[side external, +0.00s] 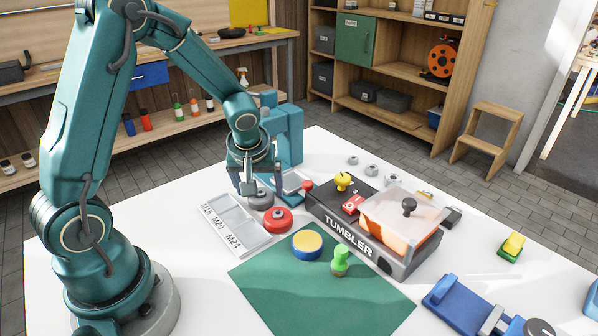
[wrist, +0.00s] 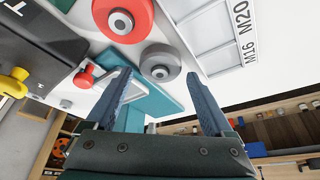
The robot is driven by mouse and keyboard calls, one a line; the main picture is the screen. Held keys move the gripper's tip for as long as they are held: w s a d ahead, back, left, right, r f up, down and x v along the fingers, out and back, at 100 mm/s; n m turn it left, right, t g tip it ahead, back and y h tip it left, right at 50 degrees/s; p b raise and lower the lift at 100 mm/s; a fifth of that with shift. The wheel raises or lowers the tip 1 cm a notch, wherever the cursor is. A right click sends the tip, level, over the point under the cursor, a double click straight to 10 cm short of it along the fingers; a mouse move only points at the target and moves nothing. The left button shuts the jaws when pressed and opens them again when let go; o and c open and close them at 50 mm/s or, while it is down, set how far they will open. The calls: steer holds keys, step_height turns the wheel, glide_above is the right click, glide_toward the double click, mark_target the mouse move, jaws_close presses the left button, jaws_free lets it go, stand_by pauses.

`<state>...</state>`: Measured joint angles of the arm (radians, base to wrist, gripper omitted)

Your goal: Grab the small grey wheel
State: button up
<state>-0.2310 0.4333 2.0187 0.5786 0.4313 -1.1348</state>
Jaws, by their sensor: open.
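The small grey wheel (side external: 261,200) lies on the white table beside the larger red wheel (side external: 278,221). In the wrist view the grey wheel (wrist: 160,64) shows a light metal hub, with the red wheel (wrist: 122,18) beyond it to the upper left. My gripper (side external: 262,184) is open and empty, pointing down close to the grey wheel. In the wrist view my open gripper (wrist: 159,82) has the grey wheel just past its fingertips, in line with the gap. I cannot tell the exact height of the fingertips over the wheel.
A teal machine (side external: 285,128) stands right behind my gripper. A labelled tray (side external: 236,226) lies to the left. The tumbler (side external: 345,238), a red knob (side external: 307,186) and a blue-yellow wheel (side external: 307,244) are to the right. A green mat (side external: 300,290) lies in front.

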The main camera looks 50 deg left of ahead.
steer(key=shift+w+a+f, duration=0.15)
steer(key=shift+a+f, duration=0.05)
steer(key=shift+f, duration=0.45)
steer(key=c, duration=1.2)
steer(key=shift+r, duration=0.15)
